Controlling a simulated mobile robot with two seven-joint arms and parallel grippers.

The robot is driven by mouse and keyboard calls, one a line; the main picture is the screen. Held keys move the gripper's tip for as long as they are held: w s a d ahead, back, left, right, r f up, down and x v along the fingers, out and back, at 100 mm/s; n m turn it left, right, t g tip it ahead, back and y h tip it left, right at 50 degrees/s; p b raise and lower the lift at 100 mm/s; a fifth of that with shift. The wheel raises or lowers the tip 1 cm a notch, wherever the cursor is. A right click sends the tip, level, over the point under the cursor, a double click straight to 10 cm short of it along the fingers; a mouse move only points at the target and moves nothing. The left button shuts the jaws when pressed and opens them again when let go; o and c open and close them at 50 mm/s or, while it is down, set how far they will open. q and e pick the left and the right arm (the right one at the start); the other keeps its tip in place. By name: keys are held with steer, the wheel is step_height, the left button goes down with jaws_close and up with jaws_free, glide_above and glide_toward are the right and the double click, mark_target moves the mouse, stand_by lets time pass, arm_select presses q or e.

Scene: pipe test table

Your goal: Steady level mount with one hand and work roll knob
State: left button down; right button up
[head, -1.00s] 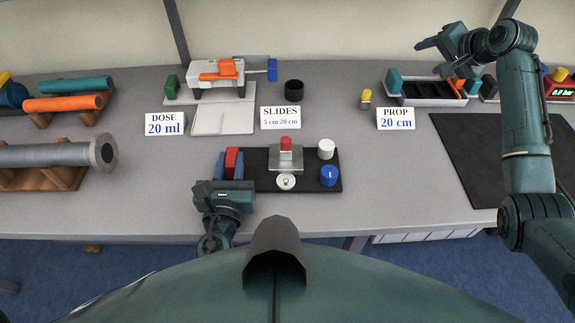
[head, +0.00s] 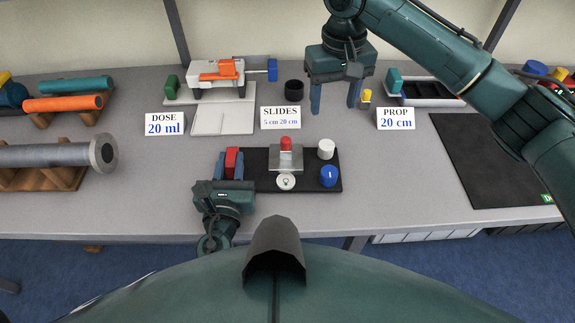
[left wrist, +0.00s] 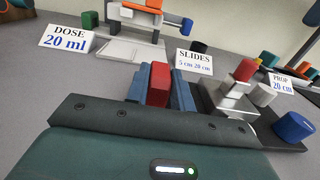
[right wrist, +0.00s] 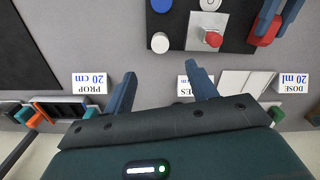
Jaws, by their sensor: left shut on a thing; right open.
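The level mount is a black base plate (head: 262,183) at the table's front middle. It carries a silver block (head: 287,161) with a red top (head: 286,143), a round white dial (head: 286,182), a white knob (head: 326,149) and a blue knob (head: 328,175) with a pale mark. I cannot tell which knob is roll. My left gripper (head: 230,166) is shut on the red block (head: 232,157) at the plate's left end; the block also shows in the left wrist view (left wrist: 159,84). My right gripper (head: 335,104) is open and empty, behind the mount. The white knob shows in the right wrist view (right wrist: 160,43).
A SLIDES card (head: 281,118) stands behind the mount, and a black cup (head: 294,90) is left of my right gripper. A small yellow-topped item (head: 366,97) and a PROP card (head: 396,119) stand to its right. The table right of the mount is clear up to a black mat (head: 485,165).

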mark_target(327, 145)
step_height(327, 145, down, 12)
steer(key=shift+r, duration=0.1)
stand_by(0.5)
steer(key=shift+c, duration=0.3)
steer(key=c, duration=1.1)
steer(key=shift+n, duration=1.7)
steer(key=shift+n, duration=1.7)
